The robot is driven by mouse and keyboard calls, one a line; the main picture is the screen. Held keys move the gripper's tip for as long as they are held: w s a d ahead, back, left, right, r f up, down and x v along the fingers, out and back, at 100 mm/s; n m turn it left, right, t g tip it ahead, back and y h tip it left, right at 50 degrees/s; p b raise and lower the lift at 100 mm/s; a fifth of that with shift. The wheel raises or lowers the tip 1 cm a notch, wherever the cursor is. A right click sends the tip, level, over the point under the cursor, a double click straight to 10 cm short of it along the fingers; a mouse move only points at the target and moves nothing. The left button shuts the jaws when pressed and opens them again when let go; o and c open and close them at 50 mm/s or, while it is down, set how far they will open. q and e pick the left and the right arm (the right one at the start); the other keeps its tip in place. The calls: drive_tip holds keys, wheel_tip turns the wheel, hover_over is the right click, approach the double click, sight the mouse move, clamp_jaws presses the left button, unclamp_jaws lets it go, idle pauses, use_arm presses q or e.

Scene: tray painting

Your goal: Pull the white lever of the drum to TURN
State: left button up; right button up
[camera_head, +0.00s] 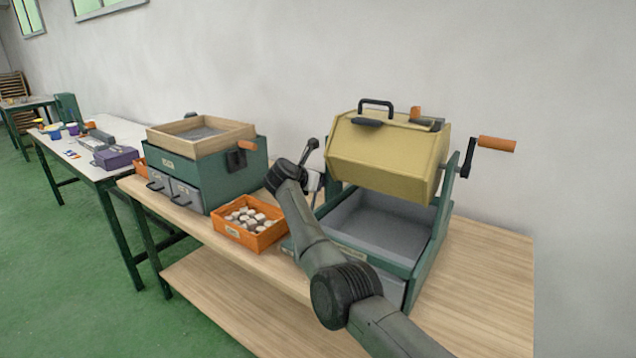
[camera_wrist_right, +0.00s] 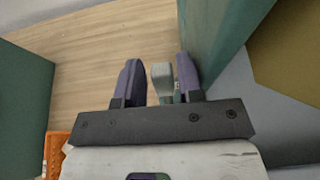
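The yellow drum (camera_head: 385,150) hangs in a green stand (camera_head: 432,240) above a grey tray, with a black handle on top. My right arm reaches to the left side of the stand. In the right wrist view my right gripper (camera_wrist_right: 158,80) has its two purple fingers apart. A pale grey-white lever end (camera_wrist_right: 162,78) stands between them, nearer the right finger, with a gap to the left one. Contact with the right finger cannot be told. In the head view the arm hides the lever and its marking. My left gripper is not in view.
An orange bin (camera_head: 227,231) of pale pieces stands left of my right arm. A green cabinet (camera_head: 228,181) with a wooden frame on top is further left. A crank with an orange grip (camera_head: 497,143) sticks out right of the drum. The table's right end is clear.

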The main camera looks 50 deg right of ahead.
drive_tip(key=shift+d+f, duration=0.2)
drive_tip(key=shift+d, duration=0.15)
clamp_jaws()
idle(0.3)
